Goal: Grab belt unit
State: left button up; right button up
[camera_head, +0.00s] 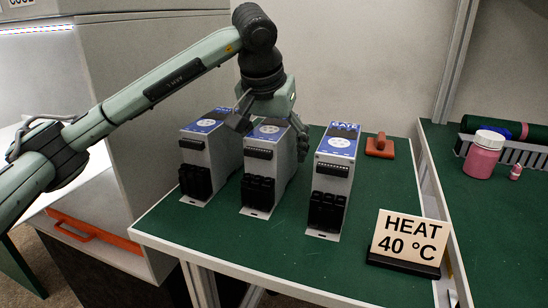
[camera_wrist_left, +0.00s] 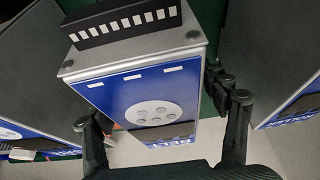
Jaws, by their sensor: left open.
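Three upright grey units with blue-and-white tops and black terminal blocks stand in a row on a green table: a left unit (camera_head: 205,150), a middle unit (camera_head: 262,168) and a right unit (camera_head: 334,172). The right unit's label reads "GATE"; the other names are hidden or unreadable, so I cannot tell which is the belt unit. My left gripper (camera_head: 268,122) is open over the top of the middle unit. In the left wrist view the open gripper (camera_wrist_left: 166,140) has a finger on each side of that unit's blue face (camera_wrist_left: 140,92). My right gripper is not in view.
Neighbouring units stand close on both sides of the middle one. A sign (camera_head: 408,238) reading "HEAT 40 °C" stands at the table's front right. A red-orange object (camera_head: 380,147) lies behind it. A pink jar (camera_head: 483,155) is on the right table. The table's right part is mostly clear.

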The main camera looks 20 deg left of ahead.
pick_arm(q)
jog(key=shift+f+b, duration=0.25)
jog(key=shift+b, duration=0.05)
dwell(0.4)
jog(key=shift+r, duration=0.1)
grip_shut()
dwell(0.3)
